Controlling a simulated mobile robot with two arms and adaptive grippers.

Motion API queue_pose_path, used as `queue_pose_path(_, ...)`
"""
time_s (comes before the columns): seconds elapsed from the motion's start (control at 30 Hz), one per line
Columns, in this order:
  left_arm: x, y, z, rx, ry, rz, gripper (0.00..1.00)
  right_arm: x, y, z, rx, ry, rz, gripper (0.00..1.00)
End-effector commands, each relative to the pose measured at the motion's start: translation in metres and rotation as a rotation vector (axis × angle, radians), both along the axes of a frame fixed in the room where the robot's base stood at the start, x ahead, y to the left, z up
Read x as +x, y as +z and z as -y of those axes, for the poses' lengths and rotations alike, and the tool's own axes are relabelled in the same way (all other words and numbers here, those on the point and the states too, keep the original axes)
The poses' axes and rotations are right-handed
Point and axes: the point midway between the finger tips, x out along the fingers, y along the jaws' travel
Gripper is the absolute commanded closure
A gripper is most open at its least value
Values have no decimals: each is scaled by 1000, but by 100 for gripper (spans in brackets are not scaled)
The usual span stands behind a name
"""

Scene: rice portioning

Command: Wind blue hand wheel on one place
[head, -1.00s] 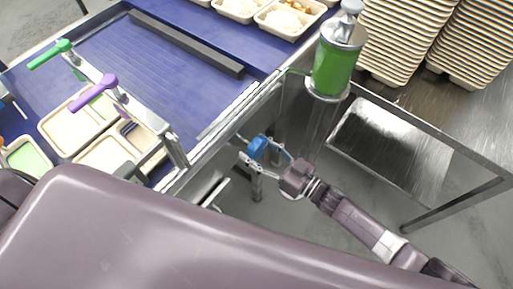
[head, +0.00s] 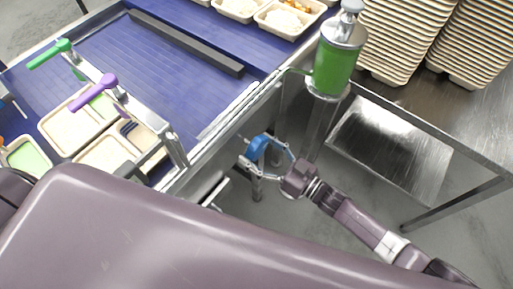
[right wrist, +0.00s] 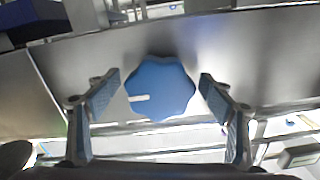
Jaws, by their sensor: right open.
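The blue hand wheel (head: 257,147) is mounted on the metal side of the conveyor frame. In the right wrist view the hand wheel (right wrist: 160,88) shows face-on, with a lobed rim and a white mark at its lower left. My right gripper (head: 262,158) is open with its fingers on either side of the wheel. In the right wrist view the right gripper's fingertips (right wrist: 160,84) stand apart from the wheel, with a gap on both sides. My left gripper is not in view.
The blue conveyor (head: 165,75) carries trays of food. A green-filled dispenser (head: 334,68) stands above its edge. Stacked trays (head: 398,35) rest on a steel table (head: 470,120) at right. Green (head: 50,54) and purple (head: 93,93) levers sit at left.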

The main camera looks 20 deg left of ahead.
Motion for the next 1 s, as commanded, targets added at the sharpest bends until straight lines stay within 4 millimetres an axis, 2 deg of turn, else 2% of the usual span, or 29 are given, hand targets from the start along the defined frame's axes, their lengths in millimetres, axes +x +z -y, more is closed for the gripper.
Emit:
queue_pose_path(0.5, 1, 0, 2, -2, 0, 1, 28, -33, -1, 92, -4, -1, -1, 25)
queue_pose_path(0.7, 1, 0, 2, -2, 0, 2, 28, -39, -1, 108, -3, 0, -2, 25)
queue_pose_path(1.0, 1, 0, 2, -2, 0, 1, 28, -39, -1, 109, -1, -1, -1, 25)
